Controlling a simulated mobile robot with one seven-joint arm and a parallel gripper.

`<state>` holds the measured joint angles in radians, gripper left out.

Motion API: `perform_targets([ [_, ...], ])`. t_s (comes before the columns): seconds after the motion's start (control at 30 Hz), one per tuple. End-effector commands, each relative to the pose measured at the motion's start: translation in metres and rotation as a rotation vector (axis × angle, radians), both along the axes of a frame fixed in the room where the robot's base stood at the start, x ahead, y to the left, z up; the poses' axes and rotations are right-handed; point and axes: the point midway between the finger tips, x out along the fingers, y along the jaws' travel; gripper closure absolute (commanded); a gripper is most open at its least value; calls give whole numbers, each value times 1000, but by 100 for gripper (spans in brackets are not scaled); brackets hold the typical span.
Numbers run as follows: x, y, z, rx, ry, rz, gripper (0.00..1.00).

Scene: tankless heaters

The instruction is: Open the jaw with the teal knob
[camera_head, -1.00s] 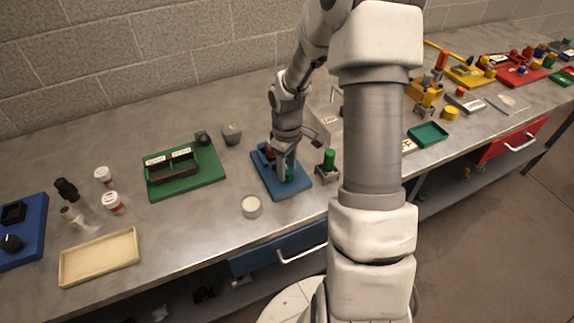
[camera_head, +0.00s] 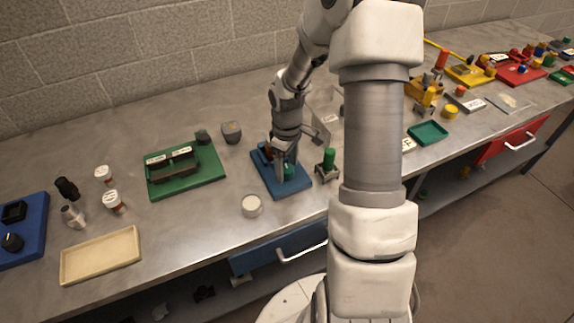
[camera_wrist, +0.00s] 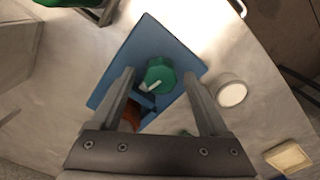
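The teal knob (camera_wrist: 159,74) sits on a blue base plate (camera_wrist: 182,54) and has a white pointer mark on its face. Next to it are a blue part and an orange-brown part (camera_wrist: 130,115), partly hidden by my left finger. In the head view, the blue plate (camera_head: 296,189) lies on the bench with the teal knob (camera_head: 290,172) near its front. My gripper (camera_wrist: 160,73) is open, with its fingers on either side of the knob and a visible gap at each side. The head view shows my gripper (camera_head: 284,168) low over the plate. I cannot make out the jaw clearly.
A small grey block with a green cylinder (camera_head: 328,159) stands close to the plate's right. A white round cup (camera_head: 251,206) stands in front left. The bench front edge is near.

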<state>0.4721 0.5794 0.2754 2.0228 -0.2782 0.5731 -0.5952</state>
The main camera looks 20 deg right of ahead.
Motion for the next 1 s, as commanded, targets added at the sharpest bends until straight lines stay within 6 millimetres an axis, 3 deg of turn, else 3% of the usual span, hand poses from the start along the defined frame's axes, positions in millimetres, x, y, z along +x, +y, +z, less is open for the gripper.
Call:
perform_targets([
  [0.27,0,0,11,0,-1,-1,22],
  [0.8,1,0,134,-2,-5,-1,22],
  [1.0,0,0,164,0,-1,0,22],
])
